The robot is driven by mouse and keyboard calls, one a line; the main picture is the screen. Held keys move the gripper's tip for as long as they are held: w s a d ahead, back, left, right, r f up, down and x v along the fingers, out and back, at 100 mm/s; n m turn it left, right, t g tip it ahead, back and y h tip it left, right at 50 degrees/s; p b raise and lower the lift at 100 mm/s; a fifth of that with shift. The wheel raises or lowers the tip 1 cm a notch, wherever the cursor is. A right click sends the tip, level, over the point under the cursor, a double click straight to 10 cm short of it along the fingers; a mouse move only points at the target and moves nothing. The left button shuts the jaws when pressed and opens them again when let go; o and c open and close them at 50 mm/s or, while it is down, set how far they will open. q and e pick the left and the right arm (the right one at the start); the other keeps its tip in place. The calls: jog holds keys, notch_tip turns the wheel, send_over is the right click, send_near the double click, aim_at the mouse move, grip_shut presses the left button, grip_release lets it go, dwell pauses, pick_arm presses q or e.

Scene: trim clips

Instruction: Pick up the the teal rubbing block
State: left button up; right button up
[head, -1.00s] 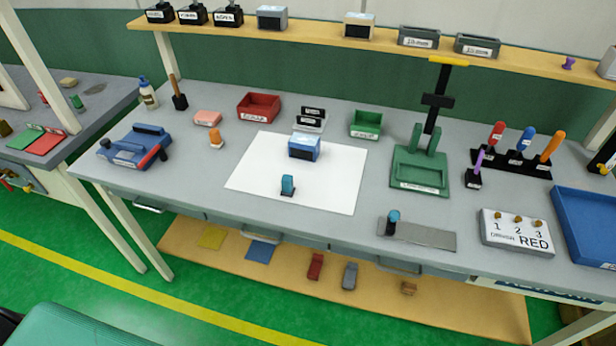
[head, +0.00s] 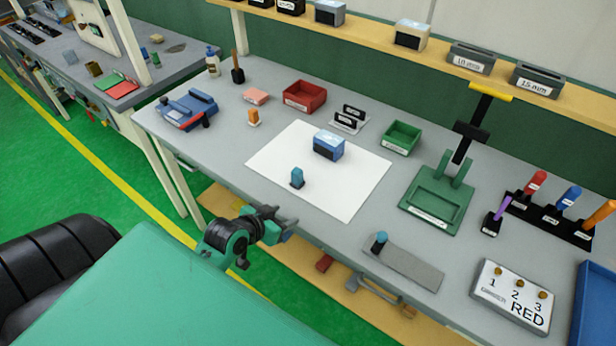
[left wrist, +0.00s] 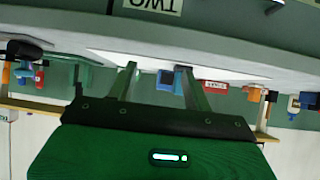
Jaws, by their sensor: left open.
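The teal rubbing block (head: 297,177) stands upright on the white sheet (head: 345,196), in front of a blue box with a dark face (head: 328,146). My left gripper (head: 292,222) is in front of the bench's front edge, nearer to me than the sheet, apart from the block. It is open and empty. In the left wrist view its fingers (left wrist: 157,68) are spread, and the picture is upside down. Small blue shapes show between the fingers there; I cannot tell for sure which is the block. My right gripper is not in view.
A grey plate (head: 415,266) with a teal-topped knob (head: 380,241) lies right of the sheet. A green press stand (head: 436,207), red bin (head: 304,96), green bin (head: 402,137) and blue clamp tool (head: 188,110) stand around it. The sheet's front is clear.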

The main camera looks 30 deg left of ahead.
pick_arm(q)
jog(key=t, duration=0.2)
send_near(295, 178)
jog(key=f, duration=0.1)
jog(key=shift+s+d+r+n, duration=0.15)
jog(key=shift+s+r+n, duration=0.05)
jog(key=shift+n, duration=0.1)
jog(key=p+x, duration=0.2)
jog(key=x, duration=0.6)
jog(key=shift+w, duration=0.25)
jog(key=shift+w+p, duration=0.45)
jog(key=shift+w, duration=0.15)
jog(key=p+x, duration=0.1)
jog(key=x, duration=0.3)
jog(key=shift+a+f, duration=0.15)
jog(key=shift+a, duration=0.2)
